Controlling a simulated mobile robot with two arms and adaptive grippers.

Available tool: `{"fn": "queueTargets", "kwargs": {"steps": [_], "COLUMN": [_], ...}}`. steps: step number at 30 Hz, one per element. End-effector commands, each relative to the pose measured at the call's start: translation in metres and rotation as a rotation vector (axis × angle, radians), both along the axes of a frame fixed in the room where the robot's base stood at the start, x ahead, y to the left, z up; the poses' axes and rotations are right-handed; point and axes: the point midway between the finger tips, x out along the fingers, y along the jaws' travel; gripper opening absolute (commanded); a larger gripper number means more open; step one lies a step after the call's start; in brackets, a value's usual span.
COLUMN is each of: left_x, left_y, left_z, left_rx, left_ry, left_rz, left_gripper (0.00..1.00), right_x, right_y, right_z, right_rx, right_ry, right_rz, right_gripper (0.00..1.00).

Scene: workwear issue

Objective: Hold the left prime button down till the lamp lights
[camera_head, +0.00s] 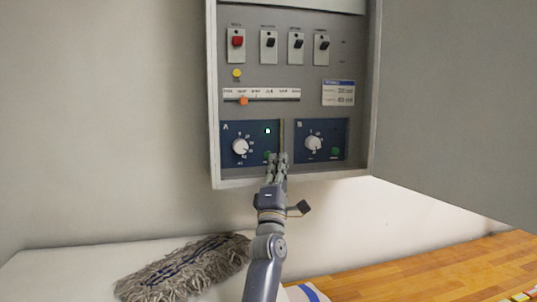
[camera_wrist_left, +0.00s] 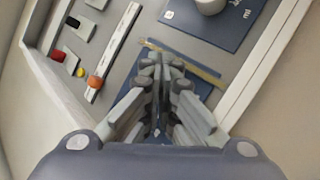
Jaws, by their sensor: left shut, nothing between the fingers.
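The left panel A (camera_head: 232,131) is a dark blue plate with a white knob (camera_head: 240,147) and a small lamp (camera_head: 268,131) that shows bright pale green-white. A green button (camera_head: 267,155) sits below the lamp, partly hidden by my fingertips. My left gripper (camera_head: 278,157) is shut and empty, its tips at the lower right of panel A; I cannot tell whether they press the button. In the left wrist view the closed fingers (camera_wrist_left: 166,62) reach over the panel and hide the button. My right gripper is not in view.
Panel B (camera_head: 301,127), with its own knob (camera_head: 313,143) and green button (camera_head: 336,152), is just right. Switches, one of them red (camera_head: 237,41), and a slider with an orange knob (camera_head: 243,100) are above. The open cabinet door (camera_head: 455,100) stands right. A mop head (camera_head: 185,268) lies below.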

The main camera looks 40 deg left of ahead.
Motion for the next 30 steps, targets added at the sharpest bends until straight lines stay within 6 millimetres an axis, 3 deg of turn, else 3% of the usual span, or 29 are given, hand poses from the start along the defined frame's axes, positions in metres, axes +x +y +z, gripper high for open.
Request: {"fn": "queueTargets", "kwargs": {"steps": [10, 30], "left_x": [-0.017, -0.015], "left_y": [-0.019, -0.012], "left_z": [0.000, -0.008], "left_rx": [-0.001, -0.004], "left_ry": [0.001, 0.026], "left_rz": [0.001, 0.017], "left_gripper": [0.00, 0.00], "right_x": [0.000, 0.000], "right_y": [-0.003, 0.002], "right_z": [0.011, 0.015], "right_rx": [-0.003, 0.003], "right_ry": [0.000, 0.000], "right_rz": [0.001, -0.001], "right_gripper": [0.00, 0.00]}}
